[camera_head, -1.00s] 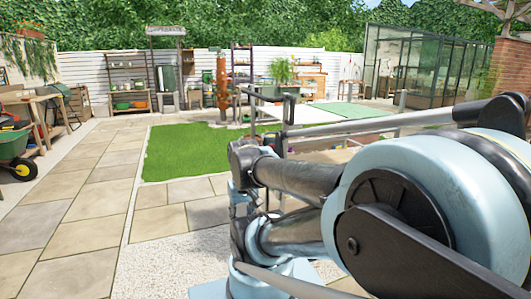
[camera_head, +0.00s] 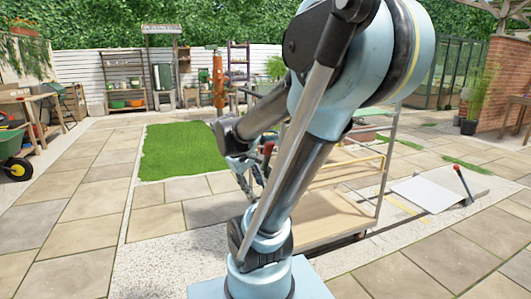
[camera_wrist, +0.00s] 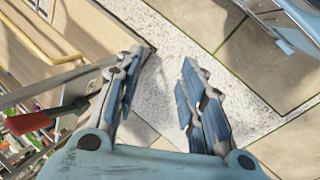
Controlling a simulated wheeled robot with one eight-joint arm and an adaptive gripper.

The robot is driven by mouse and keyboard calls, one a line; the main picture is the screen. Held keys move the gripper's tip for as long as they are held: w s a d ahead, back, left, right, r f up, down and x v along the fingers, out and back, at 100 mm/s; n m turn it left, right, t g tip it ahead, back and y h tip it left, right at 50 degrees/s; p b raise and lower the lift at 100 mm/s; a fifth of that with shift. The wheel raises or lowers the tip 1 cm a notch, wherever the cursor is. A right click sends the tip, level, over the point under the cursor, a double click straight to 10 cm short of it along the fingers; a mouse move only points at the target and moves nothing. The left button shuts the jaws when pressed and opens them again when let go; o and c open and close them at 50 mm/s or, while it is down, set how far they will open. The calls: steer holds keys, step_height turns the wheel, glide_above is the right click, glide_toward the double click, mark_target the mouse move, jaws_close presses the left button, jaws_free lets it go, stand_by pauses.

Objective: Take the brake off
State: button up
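A red-handled lever (camera_head: 268,149) shows behind my arm, beside a trolley with wooden shelves (camera_head: 325,218) and a grey metal frame. In the wrist view a red grip on a dark stem (camera_wrist: 28,123) lies at the left, outside my fingers. I cannot tell for sure that it is the brake. My gripper (camera_wrist: 158,95) is open and empty, its blue-grey fingers apart above the paving beside the trolley's wooden shelf (camera_wrist: 105,30). In the head view my gripper (camera_head: 245,172) is partly hidden by my arm. The trolley's wheels are mostly hidden.
A pale flat board (camera_head: 427,194) lies on the ground at the right, with a red-topped dark rod (camera_head: 461,182) by it. Grass (camera_head: 180,150) lies at the left behind. A green wheelbarrow (camera_head: 15,150) stands at the far left. Paving at the left is clear.

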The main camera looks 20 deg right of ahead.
steer(key=w+d+r+n+h, duration=0.3)
steer(key=w+d+h, duration=0.1)
steer(key=w, duration=0.6)
steer(key=n+h, duration=0.5)
steer(key=h, duration=0.5)
glide_toward(264, 150)
steer(key=shift+g, duration=0.3)
steer(key=d, duration=0.7)
steer(key=w+d, duration=0.1)
steer(key=d, duration=0.3)
steer(key=shift+w+d+r, duration=0.15)
steer(key=shift+d, duration=0.1)
jaws_close()
